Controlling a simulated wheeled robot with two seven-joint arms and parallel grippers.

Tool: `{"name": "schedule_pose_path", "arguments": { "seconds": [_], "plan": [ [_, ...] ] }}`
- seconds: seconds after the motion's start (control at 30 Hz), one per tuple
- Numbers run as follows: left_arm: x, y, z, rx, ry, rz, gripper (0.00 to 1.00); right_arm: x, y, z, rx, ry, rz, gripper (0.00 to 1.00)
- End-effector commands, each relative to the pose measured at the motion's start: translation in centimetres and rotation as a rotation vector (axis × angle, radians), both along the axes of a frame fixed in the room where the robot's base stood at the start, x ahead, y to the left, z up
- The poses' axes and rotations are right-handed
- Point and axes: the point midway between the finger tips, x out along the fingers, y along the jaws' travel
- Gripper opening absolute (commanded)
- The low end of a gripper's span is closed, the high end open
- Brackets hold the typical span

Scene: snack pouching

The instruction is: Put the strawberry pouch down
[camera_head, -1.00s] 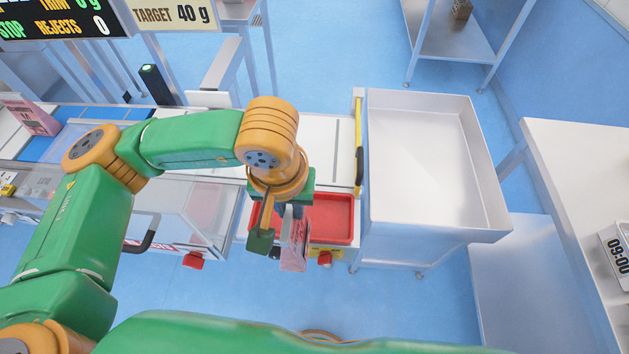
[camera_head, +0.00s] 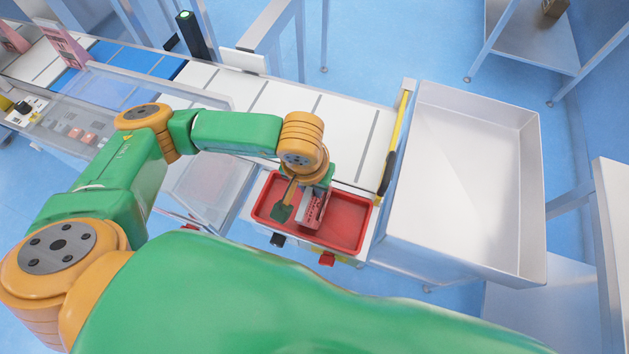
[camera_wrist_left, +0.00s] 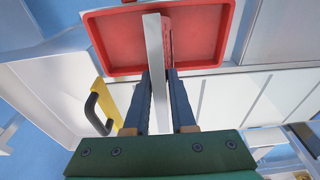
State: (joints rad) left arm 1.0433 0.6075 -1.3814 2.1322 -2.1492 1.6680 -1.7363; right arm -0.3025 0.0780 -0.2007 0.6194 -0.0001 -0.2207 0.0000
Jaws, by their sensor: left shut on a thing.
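My left gripper (camera_head: 298,206) is shut on the strawberry pouch (camera_head: 314,212), a thin pink-red pouch with dark print. The pouch stands roughly on edge within the outline of the red tray (camera_head: 350,222). In the left wrist view the pouch (camera_wrist_left: 157,65) shows edge-on as a pale strip between the two dark fingers (camera_wrist_left: 160,100), with the red tray (camera_wrist_left: 205,32) beyond it. I cannot tell whether the pouch's lower edge touches the tray floor. My right gripper is not in view.
A conveyor with white and blue slats (camera_head: 270,100) runs behind the tray. A large white bin (camera_head: 465,180) stands to the right, beside a yellow guard with a black handle (camera_head: 388,172). The tray's right part is clear.

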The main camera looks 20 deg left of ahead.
Motion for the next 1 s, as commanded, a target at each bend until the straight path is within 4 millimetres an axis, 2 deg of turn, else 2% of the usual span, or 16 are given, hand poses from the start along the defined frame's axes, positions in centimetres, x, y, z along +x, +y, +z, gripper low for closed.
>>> {"name": "schedule_pose_path", "arguments": {
  "seconds": [0.03,0.1,0.13,0.5,0.67,0.9,1.0],
  "plan": [
    [0.0,0.0,-0.2,0.001,0.0,0.002,0.26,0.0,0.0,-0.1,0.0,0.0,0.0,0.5],
    [0.0,0.0,-0.1,0.001,0.0,0.002,0.45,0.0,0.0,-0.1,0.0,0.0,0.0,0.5],
    [0.0,0.0,-0.1,0.0,-0.001,0.002,0.49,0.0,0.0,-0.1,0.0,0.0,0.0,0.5],
    [0.0,0.0,0.5,-0.001,-0.003,0.002,0.49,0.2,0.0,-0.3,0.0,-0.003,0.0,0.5],
    [-0.4,-0.1,3.7,-0.002,-0.008,0.0,0.49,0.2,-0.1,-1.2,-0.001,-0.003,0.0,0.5],
    [-1.5,0.0,9.6,-0.001,-0.009,-0.001,0.49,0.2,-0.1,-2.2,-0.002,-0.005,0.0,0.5],
    [-1.7,0.0,11.1,-0.001,-0.005,0.0,0.49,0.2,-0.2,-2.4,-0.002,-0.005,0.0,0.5]
  ]
}}
